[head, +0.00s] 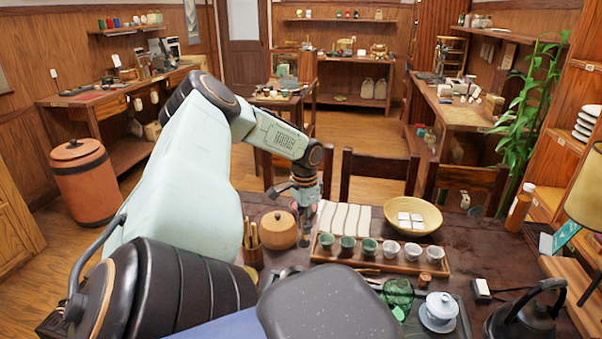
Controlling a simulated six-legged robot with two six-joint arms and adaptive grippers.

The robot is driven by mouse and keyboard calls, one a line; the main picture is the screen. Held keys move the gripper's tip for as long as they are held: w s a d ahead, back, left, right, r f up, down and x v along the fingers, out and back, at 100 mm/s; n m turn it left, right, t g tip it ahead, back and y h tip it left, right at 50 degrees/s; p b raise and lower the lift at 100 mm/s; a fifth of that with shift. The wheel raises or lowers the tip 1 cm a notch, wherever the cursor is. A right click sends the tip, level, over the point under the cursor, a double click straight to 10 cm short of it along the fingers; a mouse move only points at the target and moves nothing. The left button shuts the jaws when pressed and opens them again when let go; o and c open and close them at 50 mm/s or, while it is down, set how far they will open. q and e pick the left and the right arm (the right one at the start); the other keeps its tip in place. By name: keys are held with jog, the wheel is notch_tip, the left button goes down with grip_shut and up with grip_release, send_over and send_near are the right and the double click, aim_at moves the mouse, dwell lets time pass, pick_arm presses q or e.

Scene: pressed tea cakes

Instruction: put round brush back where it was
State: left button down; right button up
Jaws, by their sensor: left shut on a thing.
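My left gripper (308,232) points down over the dark table, between the round wooden box and the row of cups. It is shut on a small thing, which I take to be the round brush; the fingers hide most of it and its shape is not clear. A round wooden box with a knob lid (278,230) stands just left of the gripper. A brown holder with upright wooden tools (252,250) stands further left. My right gripper is not in view.
A wooden tray (437,266) with several small cups lies right of the gripper. Behind it are a pale folded cloth (343,218) and a yellow bowl (414,214) with white pieces.

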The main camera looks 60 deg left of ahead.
aim_at(301, 245)
pick_arm(q)
jog(key=shift+s, duration=0.5)
notch_tip(301, 245, down, 10)
jog(key=b, duration=0.8)
jog(key=shift+r+b, duration=0.2)
jog(key=shift+b, duration=0.2)
jog(key=shift+f, duration=0.3)
jog(key=shift+w, duration=0.1)
jog(key=c, duration=1.3)
grip_release()
jog(key=shift+f, duration=0.1)
jog(key=shift+o, duration=0.2)
